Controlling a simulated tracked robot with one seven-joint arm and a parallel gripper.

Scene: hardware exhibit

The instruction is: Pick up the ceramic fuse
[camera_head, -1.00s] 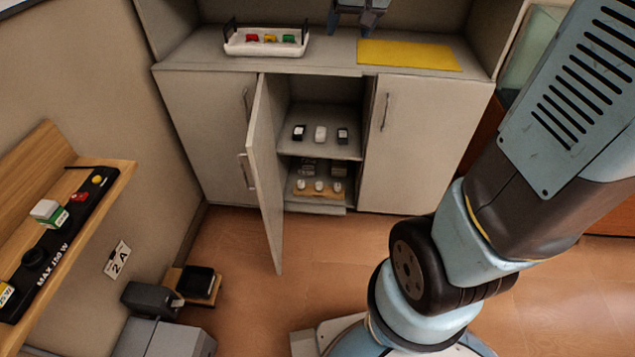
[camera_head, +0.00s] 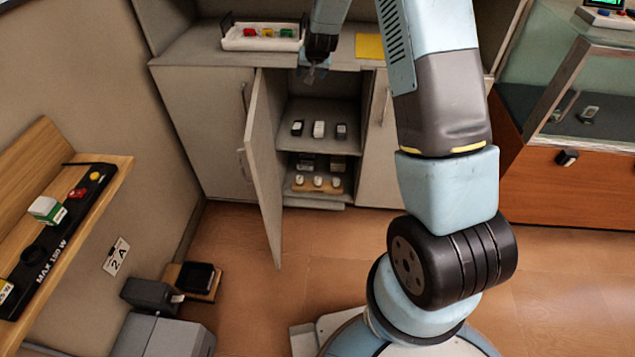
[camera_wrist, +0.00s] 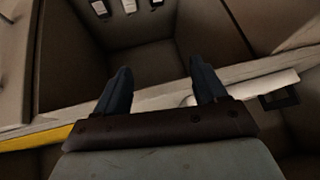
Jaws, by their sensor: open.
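No thing here can be surely named the ceramic fuse. Inside the open cabinet, a white block (camera_head: 319,129) stands on the upper shelf between a dark one (camera_head: 297,128) and another dark one (camera_head: 341,131). Small white pieces sit on a wooden holder (camera_head: 330,190) on the lower shelf. My gripper (camera_head: 313,74) is pointed down at the front edge of the counter, above the open cabinet and apart from these items. In the wrist view my gripper (camera_wrist: 160,72) is open with nothing between its fingers. Small light-faced items (camera_wrist: 129,5) show at the top edge there.
The cabinet door (camera_head: 264,165) stands open left of the opening. On the counter are a white tray (camera_head: 262,43) with coloured pieces and a yellow mat (camera_head: 369,47). A glass display case (camera_head: 560,80) is at right. The floor before the cabinet is clear.

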